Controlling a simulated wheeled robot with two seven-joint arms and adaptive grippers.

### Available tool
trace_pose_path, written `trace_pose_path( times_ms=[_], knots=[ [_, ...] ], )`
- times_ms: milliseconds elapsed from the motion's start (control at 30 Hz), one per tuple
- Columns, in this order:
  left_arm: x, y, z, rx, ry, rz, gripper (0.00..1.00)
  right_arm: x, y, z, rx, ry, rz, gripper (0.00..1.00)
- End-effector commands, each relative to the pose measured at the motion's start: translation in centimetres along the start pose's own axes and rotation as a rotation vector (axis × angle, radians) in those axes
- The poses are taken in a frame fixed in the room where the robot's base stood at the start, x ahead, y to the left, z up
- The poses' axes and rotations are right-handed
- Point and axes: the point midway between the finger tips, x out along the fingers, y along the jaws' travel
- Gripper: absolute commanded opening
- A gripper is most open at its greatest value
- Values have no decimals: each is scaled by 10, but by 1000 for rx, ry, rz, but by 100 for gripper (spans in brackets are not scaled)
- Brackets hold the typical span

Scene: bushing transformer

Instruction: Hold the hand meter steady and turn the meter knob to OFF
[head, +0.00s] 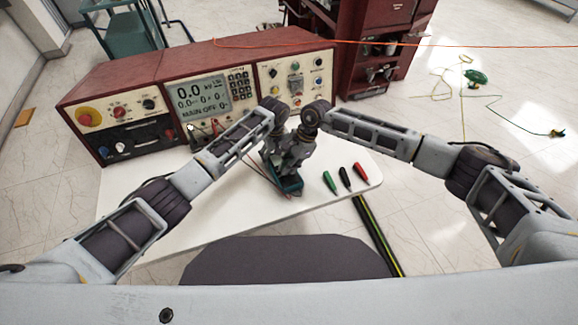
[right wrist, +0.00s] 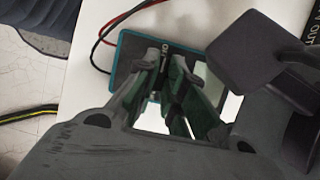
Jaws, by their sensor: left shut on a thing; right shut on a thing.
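The hand meter (head: 291,184), a dark device with a teal case, lies on the white table below both grippers. It also shows in the right wrist view (right wrist: 126,62), partly covered by my right gripper's fingers. My left gripper (head: 272,165) is shut on the hand meter at its side; its fingertips are mostly hidden in the head view. My right gripper (head: 292,160) points down over the meter's face. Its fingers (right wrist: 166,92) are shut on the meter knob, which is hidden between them. The knob's setting cannot be read.
A red-framed test console (head: 205,95) with a lit display stands behind the meter. Green, black and red probes (head: 344,177) lie on the table to the right. Red and black leads (right wrist: 103,35) run from the meter. The table's front left is clear.

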Motion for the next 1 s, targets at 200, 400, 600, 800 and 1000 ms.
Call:
trace_pose_path(
  times_ms=[200,400,600,800,1000],
  knots=[
    [-2,2,2,5,-4,4,39,4,1,-6,-19,8,13,0],
    [-2,3,2,5,-4,4,39,4,1,-6,-22,8,14,0],
    [-2,3,2,6,-4,4,39,4,1,-6,-22,9,13,17],
    [-2,2,1,4,-2,4,39,3,1,-5,-22,7,15,33],
    [-2,1,0,2,-1,3,39,2,1,-3,-24,4,13,33]
  ],
)
